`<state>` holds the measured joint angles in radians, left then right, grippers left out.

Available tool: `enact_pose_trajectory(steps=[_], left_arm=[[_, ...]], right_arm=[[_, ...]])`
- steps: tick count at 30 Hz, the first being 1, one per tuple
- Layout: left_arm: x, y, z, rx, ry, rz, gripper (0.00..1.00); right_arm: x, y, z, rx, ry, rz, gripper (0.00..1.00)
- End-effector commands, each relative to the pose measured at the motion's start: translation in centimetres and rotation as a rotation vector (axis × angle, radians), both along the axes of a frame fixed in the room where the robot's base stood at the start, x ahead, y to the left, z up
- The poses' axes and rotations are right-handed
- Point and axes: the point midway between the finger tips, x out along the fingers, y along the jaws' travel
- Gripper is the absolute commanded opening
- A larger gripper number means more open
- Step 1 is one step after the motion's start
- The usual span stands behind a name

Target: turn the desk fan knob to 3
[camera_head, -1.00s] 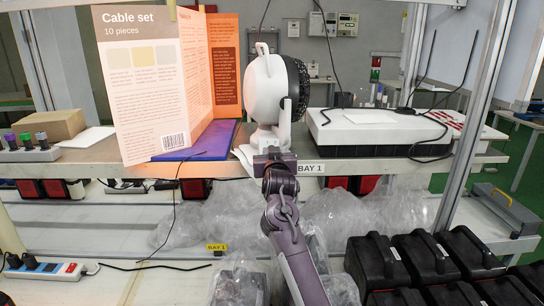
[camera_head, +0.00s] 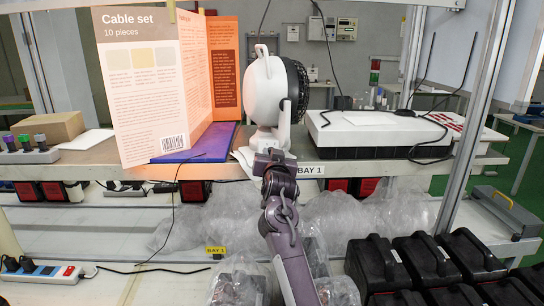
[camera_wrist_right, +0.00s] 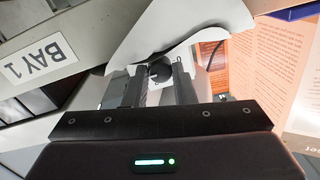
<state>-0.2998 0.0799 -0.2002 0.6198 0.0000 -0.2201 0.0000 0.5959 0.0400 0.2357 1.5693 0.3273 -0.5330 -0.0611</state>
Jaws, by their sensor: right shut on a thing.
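The white desk fan (camera_head: 268,92) stands on the shelf edge in the head view, its dark grille facing right. My right gripper (camera_head: 270,156) is at the front of its base, and hides the knob in that view. In the right wrist view, the small dark round knob (camera_wrist_right: 160,71) sits between the two fingers of my right gripper (camera_wrist_right: 160,84), against the white fan base (camera_wrist_right: 185,22). The gripper is shut on the knob. No number markings are readable. My left gripper is not in view.
A cable set board (camera_head: 150,85) stands left of the fan on a blue-purple base. A white box (camera_head: 375,128) with black cables lies to the right. The BAY 1 label (camera_head: 311,170) is on the shelf edge. Black cases (camera_head: 420,262) and clear plastic bags (camera_head: 200,230) lie below.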

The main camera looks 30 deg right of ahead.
Motion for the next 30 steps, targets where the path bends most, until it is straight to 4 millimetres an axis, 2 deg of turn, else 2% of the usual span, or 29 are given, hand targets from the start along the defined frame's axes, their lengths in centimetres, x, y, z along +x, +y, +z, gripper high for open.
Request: enact_pose_trajectory(steps=[1,2,6,17,30], left_arm=[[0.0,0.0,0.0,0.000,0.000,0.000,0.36],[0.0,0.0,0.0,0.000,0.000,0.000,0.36],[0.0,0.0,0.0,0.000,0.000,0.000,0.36],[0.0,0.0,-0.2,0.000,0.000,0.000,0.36],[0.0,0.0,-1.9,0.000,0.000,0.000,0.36]], right_arm=[[0.1,0.1,-0.7,0.006,0.013,0.002,0.01],[0.1,0.1,-0.7,0.006,0.014,0.002,0.28],[0.0,0.1,-0.5,0.004,0.009,0.001,0.45],[-0.4,0.3,-0.3,0.000,0.004,0.001,0.45],[-5.9,3.4,-0.4,0.001,0.005,0.002,0.45]])
